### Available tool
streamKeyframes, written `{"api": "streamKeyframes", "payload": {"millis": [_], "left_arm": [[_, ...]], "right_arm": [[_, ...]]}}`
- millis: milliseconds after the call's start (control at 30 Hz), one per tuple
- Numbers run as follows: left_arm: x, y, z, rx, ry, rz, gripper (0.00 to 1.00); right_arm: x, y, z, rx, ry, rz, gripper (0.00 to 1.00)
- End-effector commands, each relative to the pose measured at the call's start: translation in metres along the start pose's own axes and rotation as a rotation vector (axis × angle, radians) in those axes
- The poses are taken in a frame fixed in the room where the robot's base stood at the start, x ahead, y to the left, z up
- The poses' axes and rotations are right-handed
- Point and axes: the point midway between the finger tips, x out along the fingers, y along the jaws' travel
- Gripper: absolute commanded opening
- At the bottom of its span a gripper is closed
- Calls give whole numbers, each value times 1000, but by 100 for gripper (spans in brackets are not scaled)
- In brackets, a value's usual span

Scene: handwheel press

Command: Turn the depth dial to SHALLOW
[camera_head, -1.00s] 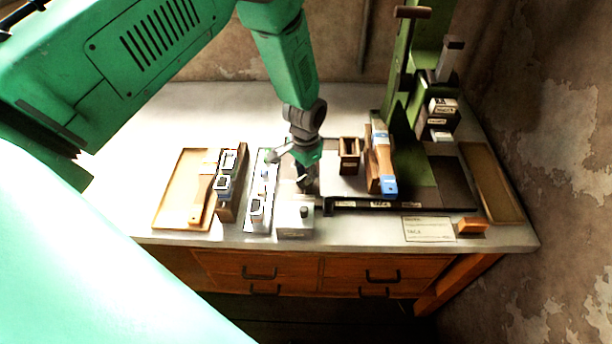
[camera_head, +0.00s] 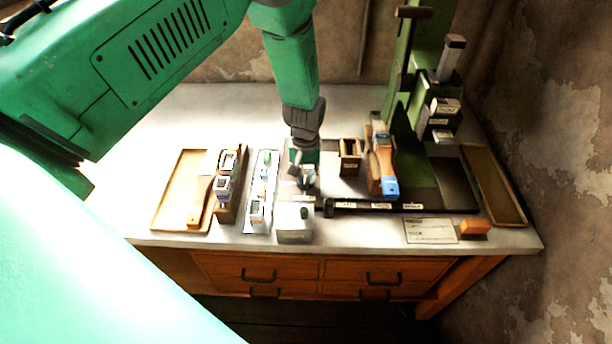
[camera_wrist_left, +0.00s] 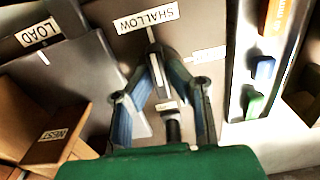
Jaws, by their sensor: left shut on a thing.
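My left gripper (camera_head: 305,186) reaches down to the bench between the white strip and the press base. In the left wrist view its two fingers (camera_wrist_left: 165,92) are closed around the dark knob of the depth dial (camera_wrist_left: 172,68). A SHALLOW label (camera_wrist_left: 147,20) lies on the grey plate just beyond the knob, with a short white tick below it. The knob's far end is close to that tick. In the head view the gripper largely hides the dial. My right gripper is not in view.
The white strip (camera_head: 250,222) with coloured tabs stands close left of my gripper. A grey box (camera_head: 295,224) with a black knob is in front. A brown open box (camera_head: 349,157) and the green press (camera_head: 410,110) stand to the right.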

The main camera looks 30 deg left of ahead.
Motion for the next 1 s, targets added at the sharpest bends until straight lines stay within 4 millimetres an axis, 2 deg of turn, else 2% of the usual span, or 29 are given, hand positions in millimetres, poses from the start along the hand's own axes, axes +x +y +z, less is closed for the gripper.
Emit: {"api": "streamKeyframes", "payload": {"millis": [667,700,733,1000], "left_arm": [[-3,1,-4,-57,11,4,0],[-3,2,-5,-57,11,5,27],[-3,2,-4,-57,11,4,33],[-1,1,-2,-55,4,2,33]], "right_arm": [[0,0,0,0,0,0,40],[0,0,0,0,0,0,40],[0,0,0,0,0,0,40],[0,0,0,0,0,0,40]]}}
